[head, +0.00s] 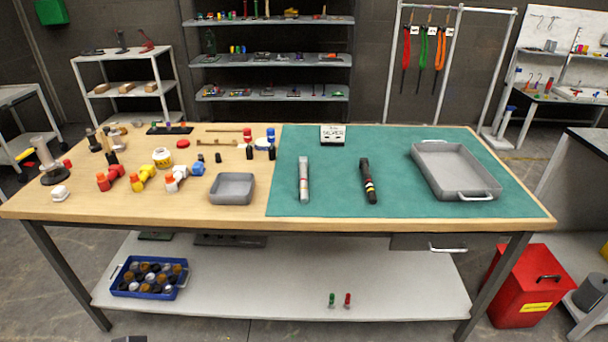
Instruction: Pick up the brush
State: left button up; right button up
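I cannot tell for sure which thing is the brush. A thin stick with a wooden-coloured handle (212,142) lies among small parts on the wooden part of the workbench (120,208). On the green mat (420,205) lie a black cylindrical tool with a light band (368,181) and a pale grey-white tube (303,180), apart from each other.
A small grey tray (232,189) stands left of the mat, and a larger handled tray (455,172) on its right. A small white box (333,135) stands at the back. Red, yellow and white fittings crowd the bench's left. The mat's front is mostly free.

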aim_at(105, 143)
jog(key=i+j+u, duration=0.2)
jog(key=j+u, duration=0.15)
jog(key=i+j+u, duration=0.3)
jog(key=j, duration=0.25)
jog(key=i+j+u, duration=0.35)
jog(key=k, duration=0.05)
